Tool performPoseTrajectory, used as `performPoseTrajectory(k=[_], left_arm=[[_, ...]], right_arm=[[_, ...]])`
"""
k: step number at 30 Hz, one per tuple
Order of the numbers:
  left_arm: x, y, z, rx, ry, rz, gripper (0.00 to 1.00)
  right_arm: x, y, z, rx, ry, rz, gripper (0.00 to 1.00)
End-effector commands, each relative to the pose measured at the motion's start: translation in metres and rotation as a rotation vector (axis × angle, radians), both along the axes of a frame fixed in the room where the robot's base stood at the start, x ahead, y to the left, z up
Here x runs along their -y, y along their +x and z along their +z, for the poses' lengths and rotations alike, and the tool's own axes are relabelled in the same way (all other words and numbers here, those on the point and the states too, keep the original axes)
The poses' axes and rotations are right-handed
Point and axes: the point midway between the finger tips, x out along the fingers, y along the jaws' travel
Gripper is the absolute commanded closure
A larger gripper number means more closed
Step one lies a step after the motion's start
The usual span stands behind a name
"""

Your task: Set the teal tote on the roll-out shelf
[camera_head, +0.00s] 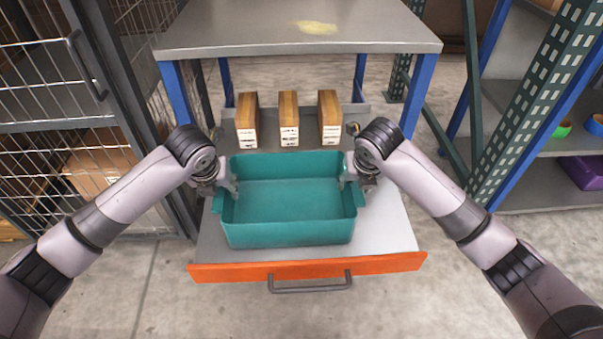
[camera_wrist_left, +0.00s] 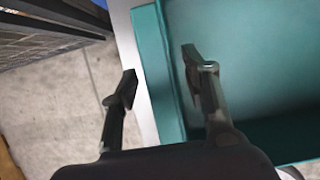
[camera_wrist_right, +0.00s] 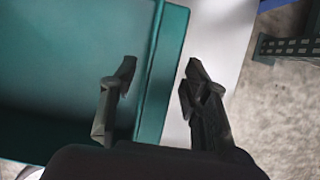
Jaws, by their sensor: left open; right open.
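The teal tote (camera_head: 288,232) is empty and sits upright on the grey roll-out shelf (camera_head: 387,235), which is pulled out and has an orange front with a handle. My left gripper (camera_head: 222,187) is at the tote's left wall; in the left wrist view its open fingers (camera_wrist_left: 160,85) stand on either side of that wall. My right gripper (camera_head: 354,182) is at the right wall; in the right wrist view its open fingers (camera_wrist_right: 160,80) straddle that wall. The tote also shows in the left wrist view (camera_wrist_left: 250,60) and the right wrist view (camera_wrist_right: 70,60).
Several wooden boxes with white labels (camera_head: 289,118) stand in a row behind the tote. A grey tabletop (camera_head: 300,30) on blue legs is above the back of the shelf. A wire cage (camera_head: 60,90) is at left, and a rack with bowls (camera_head: 540,140) at right.

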Motion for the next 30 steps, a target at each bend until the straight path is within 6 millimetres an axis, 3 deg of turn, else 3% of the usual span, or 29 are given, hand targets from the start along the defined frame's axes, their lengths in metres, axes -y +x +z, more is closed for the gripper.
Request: performPoseTrajectory(k=[8,22,30], left_arm=[[0.001,-0.002,0.006,0.002,-0.002,-0.002,0.57],[0.001,-0.036,0.089,0.005,-0.001,-0.003,0.57],[0.001,-0.045,0.11,0.0,-0.001,-0.001,0.57]], right_arm=[[-0.001,0.0,0.0,0.001,0.002,0.001,0.57],[-0.001,0.0,0.0,0.001,0.003,0.001,0.57],[-0.001,-0.001,0.003,0.002,0.003,0.001,0.57]])
